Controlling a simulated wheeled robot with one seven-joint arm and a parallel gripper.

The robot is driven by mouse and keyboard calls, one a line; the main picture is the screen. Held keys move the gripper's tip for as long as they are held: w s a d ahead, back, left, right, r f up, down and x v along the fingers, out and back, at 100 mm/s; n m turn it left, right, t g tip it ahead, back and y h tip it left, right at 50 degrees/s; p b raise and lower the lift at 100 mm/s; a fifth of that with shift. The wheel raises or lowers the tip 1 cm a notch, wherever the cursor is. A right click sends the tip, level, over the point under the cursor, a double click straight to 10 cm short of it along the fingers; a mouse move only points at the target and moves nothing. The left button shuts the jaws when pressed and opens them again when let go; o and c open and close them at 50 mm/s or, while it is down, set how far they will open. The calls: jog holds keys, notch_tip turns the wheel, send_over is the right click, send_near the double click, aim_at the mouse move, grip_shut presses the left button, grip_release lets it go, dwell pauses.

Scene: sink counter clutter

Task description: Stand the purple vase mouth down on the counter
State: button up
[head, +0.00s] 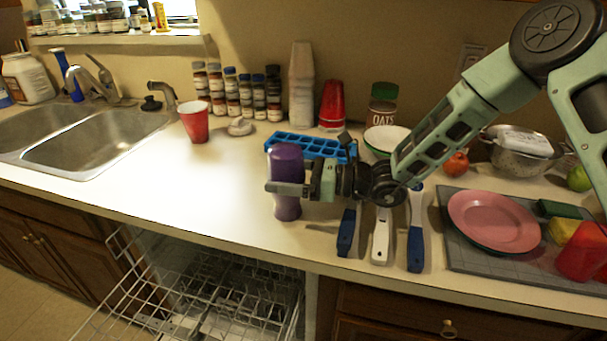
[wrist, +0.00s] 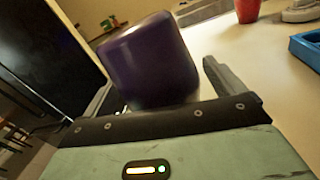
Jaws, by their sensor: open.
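The purple vase (head: 286,160) stands upright on the counter (head: 190,205), near its front edge. Its upper end is broad and rounded, and no opening shows there; its lower end meets the counter. My gripper (head: 275,188) reaches in from the right, low and level, at about the vase's mid-height. One finger crosses in front of the vase; the other is hidden behind it. In the wrist view the vase (wrist: 150,62) sits between the two open fingers (wrist: 157,88), with a visible gap to the right finger. Contact on the left side cannot be told.
A blue tray (head: 310,146) lies just behind the vase. Several brushes, one with a white handle (head: 382,235), lie to its right, below my arm. An open dishwasher rack (head: 215,290) is below the front edge.

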jog(key=b+v, duration=0.2)
jog(key=v, duration=1.5)
jog(key=shift+d, duration=0.2)
jog(key=shift+s, duration=0.1)
